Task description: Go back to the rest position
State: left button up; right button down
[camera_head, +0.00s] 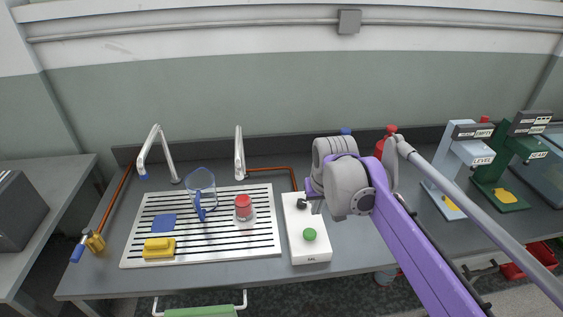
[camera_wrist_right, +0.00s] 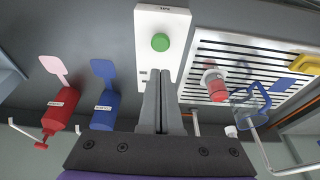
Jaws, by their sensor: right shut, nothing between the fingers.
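My right arm reaches in from the lower right in the head view. Its gripper (camera_head: 316,206) is over the back part of a white control box (camera_head: 312,252), beside a black knob (camera_head: 302,203). In the right wrist view the two grey fingers (camera_wrist_right: 160,78) are together with nothing between them. They point at the white box (camera_wrist_right: 145,25) and its green button (camera_wrist_right: 160,42). Whether the fingertips touch the box, I cannot tell. My left gripper is in neither view.
Left of the box is a slatted drainboard (camera_head: 268,243) with a clear jug (camera_head: 201,181), red-topped jar (camera_head: 243,206), yellow sponge (camera_head: 159,248) and blue cloth (camera_head: 164,222). Two taps stand behind. Red (camera_wrist_right: 58,112) and blue bottles (camera_wrist_right: 105,112) stand near my gripper.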

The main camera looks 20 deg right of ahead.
jog(key=s+a+f+n+t+p, duration=0.1)
jog(key=s+a+f, duration=0.3)
jog(key=s, duration=0.5)
jog(key=s+a+f+n+t+p, duration=0.1)
jog(key=s+a+f, duration=0.4)
jog(key=s, duration=0.5)
jog(key=shift+a+f+n+y, duration=0.3)
jog(key=shift+f+y, duration=0.1)
jog(key=shift+f, duration=0.4)
